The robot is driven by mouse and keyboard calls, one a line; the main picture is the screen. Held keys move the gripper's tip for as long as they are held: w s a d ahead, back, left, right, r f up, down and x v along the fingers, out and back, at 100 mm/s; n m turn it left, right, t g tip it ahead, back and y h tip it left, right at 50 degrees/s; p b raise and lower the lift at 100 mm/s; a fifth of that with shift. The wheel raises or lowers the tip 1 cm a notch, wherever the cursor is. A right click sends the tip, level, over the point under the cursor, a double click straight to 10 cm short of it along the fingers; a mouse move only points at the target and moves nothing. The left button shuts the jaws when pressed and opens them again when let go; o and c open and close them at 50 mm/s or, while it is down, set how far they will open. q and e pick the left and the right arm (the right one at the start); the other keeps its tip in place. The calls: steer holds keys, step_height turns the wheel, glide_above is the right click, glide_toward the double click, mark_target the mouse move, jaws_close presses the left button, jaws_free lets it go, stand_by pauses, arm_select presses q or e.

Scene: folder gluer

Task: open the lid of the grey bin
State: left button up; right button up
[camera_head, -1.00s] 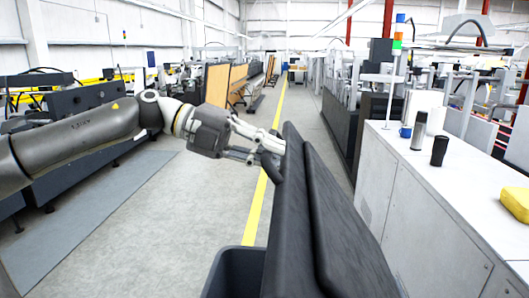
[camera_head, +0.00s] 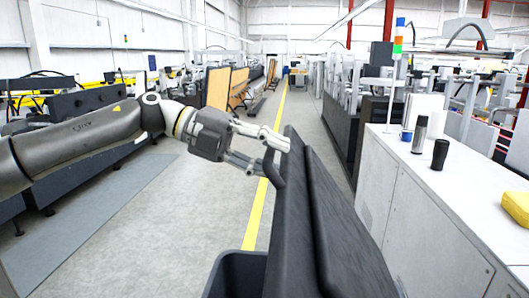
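The grey bin (camera_head: 236,272) is at the bottom centre, with only part of its rim and wall in view. Its dark lid (camera_head: 325,225) stands raised and steeply tilted above the bin's right side. A curved handle (camera_head: 273,169) is on the lid's left edge near the top. My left gripper (camera_head: 271,157) comes in from the left, its fingers spread apart at the handle. The upper finger lies across the handle's top and the lower finger is left of it. Whether either finger touches the handle is unclear. My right gripper is not in view.
A white cabinet (camera_head: 432,215) stands to the right of the lid. On it are a blue mug (camera_head: 407,135), a grey tumbler (camera_head: 420,134), a black cup (camera_head: 440,154) and a yellow item (camera_head: 516,208). Open floor with a yellow line (camera_head: 256,215) lies beyond the bin.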

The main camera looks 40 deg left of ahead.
arm_select(q)
steer(key=v, duration=1.2)
steer(key=shift+w, duration=0.1)
stand_by(0.5)
